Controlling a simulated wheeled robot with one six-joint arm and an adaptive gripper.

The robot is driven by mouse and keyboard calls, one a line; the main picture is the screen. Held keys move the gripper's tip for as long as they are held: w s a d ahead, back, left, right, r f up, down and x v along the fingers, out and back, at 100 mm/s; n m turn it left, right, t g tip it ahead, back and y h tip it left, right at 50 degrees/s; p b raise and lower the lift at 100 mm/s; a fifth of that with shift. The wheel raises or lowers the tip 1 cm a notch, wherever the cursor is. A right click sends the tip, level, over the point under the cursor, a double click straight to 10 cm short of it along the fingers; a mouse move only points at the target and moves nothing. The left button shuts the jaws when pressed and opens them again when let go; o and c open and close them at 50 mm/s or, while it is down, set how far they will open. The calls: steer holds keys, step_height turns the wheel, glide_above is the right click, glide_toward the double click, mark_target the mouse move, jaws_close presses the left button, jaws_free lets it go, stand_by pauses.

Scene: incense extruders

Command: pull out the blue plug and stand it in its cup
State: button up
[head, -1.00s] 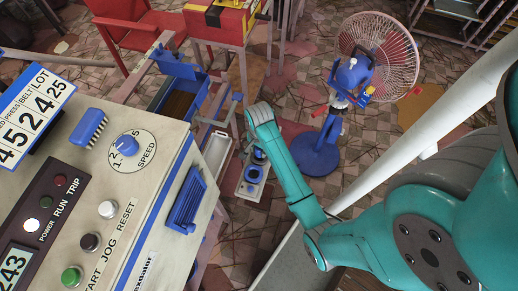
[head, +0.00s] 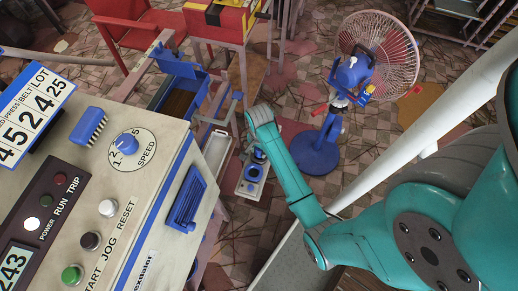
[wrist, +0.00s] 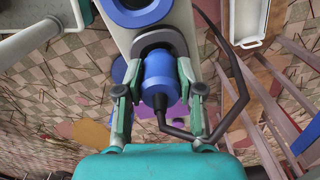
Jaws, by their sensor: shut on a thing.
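The blue plug (wrist: 158,75) is in the middle of the wrist view, with a black cable (wrist: 185,133) leaving its near end. My gripper (wrist: 160,78) is shut on the plug, one finger on each side. The plug's far end meets a dark grey rounded socket (wrist: 158,37) on a pale body; how deep it sits is hidden. A blue ring-shaped cup (wrist: 140,14) is just beyond the socket, cut by the top edge. In the head view, a blue round part (head: 258,154) shows on the pale unit beside my arm; my fingers cannot be made out there.
A white tray (wrist: 249,22) lies to the right, and a pale pipe (wrist: 35,42) to the left. The cable loops beside my right finger. In the head view, a control console (head: 150,190) fills the left and a blue fan (head: 350,75) stands at the back right.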

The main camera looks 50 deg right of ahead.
steer(key=shift+f, duration=0.65)
steer(key=o, duration=1.2)
steer(key=shift+o, duration=0.2)
step_height(320, 180, up, 12)
steer(key=shift+f, duration=0.1)
